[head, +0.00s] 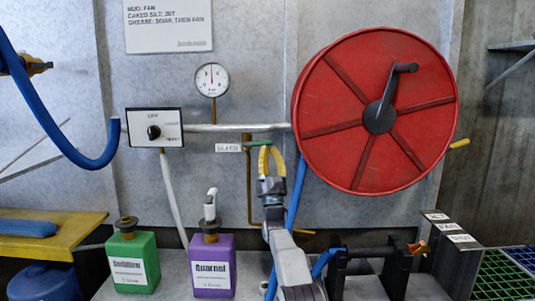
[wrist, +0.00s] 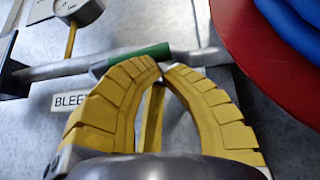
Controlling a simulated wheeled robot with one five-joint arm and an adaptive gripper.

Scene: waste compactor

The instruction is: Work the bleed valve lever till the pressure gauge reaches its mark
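The bleed valve lever has a green handle (head: 257,142) that lies nearly level, to the right of the BLEED label (head: 228,148), above a brass pipe. In the wrist view the green handle (wrist: 135,59) runs just beyond my fingertips; I cannot tell whether they touch it. My gripper (head: 270,148) is just below the handle, its yellow fingers arching together. In the wrist view its tips (wrist: 161,66) meet with nothing seen between them. The round white pressure gauge (head: 212,79) stands above left, its needle near upright; its mark is too small to read surely.
A big red hose reel (head: 350,110) with a black crank is close on the right. A selector box (head: 154,127) and a steel pipe (head: 235,128) are at left. Green (head: 133,262) and purple (head: 211,266) bottles stand below left.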

